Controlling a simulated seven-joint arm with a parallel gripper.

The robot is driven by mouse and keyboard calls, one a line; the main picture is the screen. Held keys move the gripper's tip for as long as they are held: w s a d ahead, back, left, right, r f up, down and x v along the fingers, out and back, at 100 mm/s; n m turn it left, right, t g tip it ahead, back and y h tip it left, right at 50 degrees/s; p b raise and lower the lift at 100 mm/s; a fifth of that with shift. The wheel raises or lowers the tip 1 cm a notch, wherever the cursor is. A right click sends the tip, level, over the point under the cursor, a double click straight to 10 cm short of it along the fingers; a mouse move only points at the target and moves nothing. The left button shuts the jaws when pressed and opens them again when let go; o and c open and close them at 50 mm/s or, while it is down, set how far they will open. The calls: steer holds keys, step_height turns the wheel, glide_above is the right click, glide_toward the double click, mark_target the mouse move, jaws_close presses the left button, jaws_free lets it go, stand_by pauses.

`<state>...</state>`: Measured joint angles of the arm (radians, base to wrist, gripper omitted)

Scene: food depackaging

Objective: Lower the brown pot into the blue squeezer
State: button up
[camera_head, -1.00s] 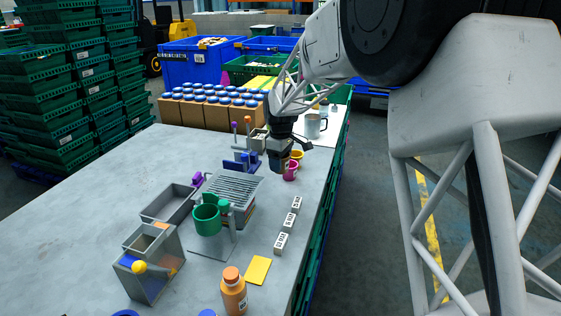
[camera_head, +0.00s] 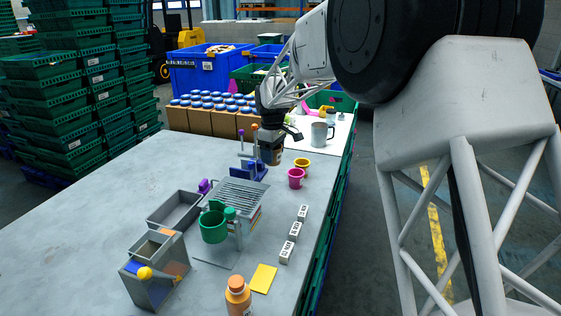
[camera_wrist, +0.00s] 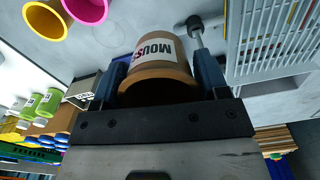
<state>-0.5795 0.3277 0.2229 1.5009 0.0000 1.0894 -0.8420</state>
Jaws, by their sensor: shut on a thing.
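The brown pot (camera_wrist: 158,80) with a white label reading "MOUS…" is between my gripper's (camera_wrist: 160,68) two dark blue fingers in the wrist view. My gripper (camera_head: 272,148) is shut on it. In the head view the pot (camera_head: 277,157) shows partly below the fingers, above the table. The blue squeezer (camera_head: 250,173) stands on the table just left of and below the pot, with upright posts topped by coloured knobs. The pot overlaps its right side in this view, so I cannot tell whether they touch. In the wrist view the squeezer's blue base is not clearly visible.
A pink cup (camera_head: 296,179) and a yellow cup (camera_head: 302,163) stand right of the squeezer. A grey slatted rack (camera_head: 240,195) with a green cup (camera_head: 214,228) is in front. Boxes with blue-lidded jars (camera_head: 215,104) stand behind. The left table area is clear.

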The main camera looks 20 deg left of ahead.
steer(key=w+a, duration=0.3)
steer(key=a, duration=0.9)
steer(key=shift+a+f, duration=0.3)
steer(key=shift+f, duration=0.05)
steer(key=shift+w, duration=0.1)
steer(key=shift+f, duration=0.2)
stand_by(0.3)
